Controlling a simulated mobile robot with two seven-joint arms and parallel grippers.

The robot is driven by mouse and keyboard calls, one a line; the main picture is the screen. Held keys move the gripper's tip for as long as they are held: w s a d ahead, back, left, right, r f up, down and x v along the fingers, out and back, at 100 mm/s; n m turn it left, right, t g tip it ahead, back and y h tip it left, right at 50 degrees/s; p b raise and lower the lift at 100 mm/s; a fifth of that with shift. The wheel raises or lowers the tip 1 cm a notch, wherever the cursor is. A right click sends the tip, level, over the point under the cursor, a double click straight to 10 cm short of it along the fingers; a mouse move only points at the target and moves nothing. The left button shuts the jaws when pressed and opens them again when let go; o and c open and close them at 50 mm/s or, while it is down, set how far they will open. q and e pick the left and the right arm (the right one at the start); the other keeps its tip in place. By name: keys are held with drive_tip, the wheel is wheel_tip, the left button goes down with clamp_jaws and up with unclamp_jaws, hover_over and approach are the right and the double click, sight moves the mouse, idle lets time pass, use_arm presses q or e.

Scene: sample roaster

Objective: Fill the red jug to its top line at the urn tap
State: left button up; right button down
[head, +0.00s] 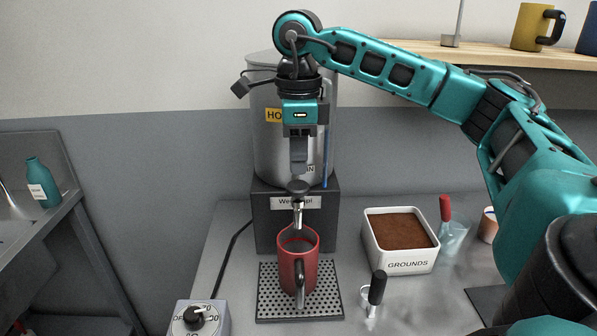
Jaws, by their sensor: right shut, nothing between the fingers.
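The red jug (285,272) stands upright on the perforated drip tray (328,302), its handle facing me. Its opening is under the spout of the urn tap (298,214). The inside looks dark; I cannot make out a level or the top line, nor whether anything flows. The steel urn (264,150) stands behind on a dark base, its yellow label partly hidden by my arm. My right gripper (299,172) is shut and empty, pointing down just above the tap's black knob (298,187); I cannot tell whether they touch. My left gripper is out of view.
A white GROUNDS bin (407,266) stands right of the tray. A dial box (198,318) sits front left. A teal bottle (42,182) stands by the sink.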

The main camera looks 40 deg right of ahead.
sight(299, 185)
drive_tip(key=shift+f, duration=1.2)
wheel_tip(299, 185, down, 2)
drive_tip(key=shift+f+b, duration=0.1)
drive_tip(key=shift+b, duration=0.6)
drive_tip(key=shift+s, duration=0.1)
drive_tip(key=shift+a, duration=0.1)
drive_tip(key=shift+f, duration=0.1)
idle(0.9)
idle(4.8)
